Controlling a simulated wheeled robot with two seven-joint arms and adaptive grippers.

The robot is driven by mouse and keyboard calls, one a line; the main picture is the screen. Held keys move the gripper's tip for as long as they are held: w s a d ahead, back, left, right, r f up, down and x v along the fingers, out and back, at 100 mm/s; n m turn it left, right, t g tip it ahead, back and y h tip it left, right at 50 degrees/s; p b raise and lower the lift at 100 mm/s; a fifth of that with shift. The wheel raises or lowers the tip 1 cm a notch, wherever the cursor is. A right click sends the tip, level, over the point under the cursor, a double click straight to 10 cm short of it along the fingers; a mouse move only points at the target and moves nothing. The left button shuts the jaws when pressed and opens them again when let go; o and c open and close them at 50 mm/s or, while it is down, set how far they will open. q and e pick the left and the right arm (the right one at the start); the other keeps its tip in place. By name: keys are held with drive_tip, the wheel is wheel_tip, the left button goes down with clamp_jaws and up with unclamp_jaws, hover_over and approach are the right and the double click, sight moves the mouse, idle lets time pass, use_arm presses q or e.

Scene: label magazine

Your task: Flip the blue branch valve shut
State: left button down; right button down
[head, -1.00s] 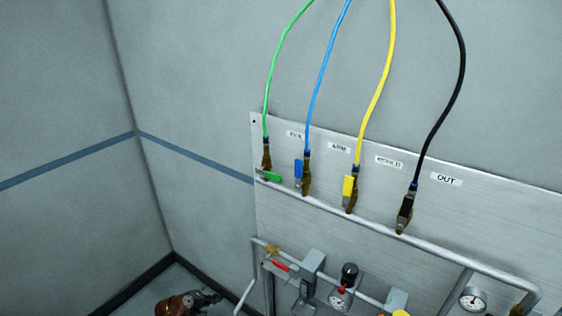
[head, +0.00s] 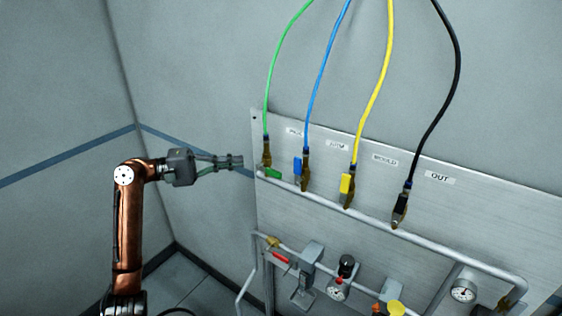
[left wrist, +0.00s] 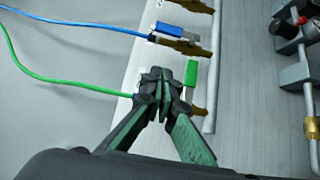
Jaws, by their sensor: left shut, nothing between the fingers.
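The blue branch valve (head: 298,170) sits on the manifold pipe below the blue hose. Its blue handle lies along the hose line, unlike the green valve's handle (head: 273,174), which is turned crosswise. In the left wrist view the blue handle (left wrist: 175,31) is at the top, beyond the green handle (left wrist: 191,73). My left gripper (head: 238,161) is shut and empty, just left of the green valve in the head view. In the left wrist view its fingertips (left wrist: 158,76) are beside the green handle; I cannot tell whether they touch it. My right gripper is not in view.
The yellow valve (head: 346,186) and black valve (head: 400,207) stand farther right on the same pipe (head: 440,243). Hoses rise from each valve. Below are a red-handled valve (head: 279,257), regulators and gauges (head: 463,291). Open space lies left of the panel.

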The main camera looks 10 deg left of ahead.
use_arm(q)
drive_tip(key=shift+d, duration=0.1)
drive_tip(key=p, duration=0.5)
approach(298, 166)
drive_tip(key=w+d, duration=0.4)
drive_tip(key=shift+d, duration=0.3)
drive_tip(key=shift+w+r, duration=0.1)
drive_tip(key=shift+w, duration=0.05)
